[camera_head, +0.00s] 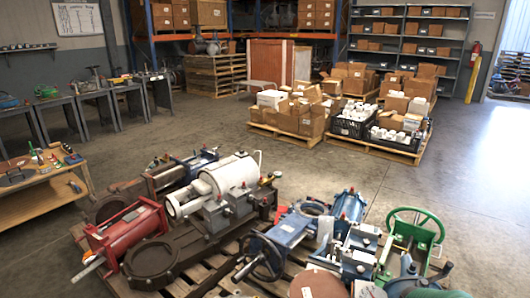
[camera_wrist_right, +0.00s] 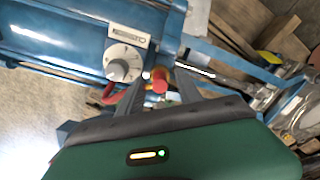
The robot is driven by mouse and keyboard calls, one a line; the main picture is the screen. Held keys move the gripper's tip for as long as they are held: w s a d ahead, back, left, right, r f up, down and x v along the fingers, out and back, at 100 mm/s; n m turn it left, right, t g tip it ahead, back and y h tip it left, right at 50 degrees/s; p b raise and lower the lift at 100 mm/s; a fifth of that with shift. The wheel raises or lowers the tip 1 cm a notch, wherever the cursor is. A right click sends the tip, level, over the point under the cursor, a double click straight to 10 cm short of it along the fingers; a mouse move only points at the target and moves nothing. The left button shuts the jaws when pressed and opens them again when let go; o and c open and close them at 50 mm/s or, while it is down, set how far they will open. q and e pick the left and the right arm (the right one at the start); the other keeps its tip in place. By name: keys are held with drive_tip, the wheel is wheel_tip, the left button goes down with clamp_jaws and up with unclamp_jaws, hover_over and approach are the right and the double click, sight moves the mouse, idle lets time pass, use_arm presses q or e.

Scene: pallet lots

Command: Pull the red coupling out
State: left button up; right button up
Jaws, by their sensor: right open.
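The red coupling (camera_wrist_right: 160,80) shows in the right wrist view as a small red cylinder beside a blue machine body (camera_wrist_right: 60,35). My right gripper (camera_wrist_right: 161,74) is open, with one dark finger on each side of the coupling. I cannot tell whether either finger touches it. A grey round dial (camera_wrist_right: 124,62) is just left of the coupling, and a curved red part shows below the dial. In the head view several small red fittings are on the machines, and I cannot tell which is this coupling. My left gripper is not in view.
Blue machinery (camera_head: 350,205) and a green handwheel (camera_head: 414,232) crowd the front right pallet. A white cylinder (camera_head: 230,173) and a red cylinder (camera_head: 125,228) are on the pallet left of it. Pallets of boxes (camera_head: 300,110) stand behind. The floor at right is clear.

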idle(0.4)
idle(0.3)
clamp_jaws()
drive_tip(key=shift+p, duration=0.3)
idle(1.1)
drive_tip(key=shift+w+a+r+p, duration=0.1)
drive_tip(key=shift+r+p, duration=1.25)
drive_tip(key=shift+r, duration=0.15)
drive_tip(key=shift+a+r+p, duration=0.1)
drive_tip(key=shift+r+p, duration=1.25)
drive_tip(key=shift+r, duration=0.15)
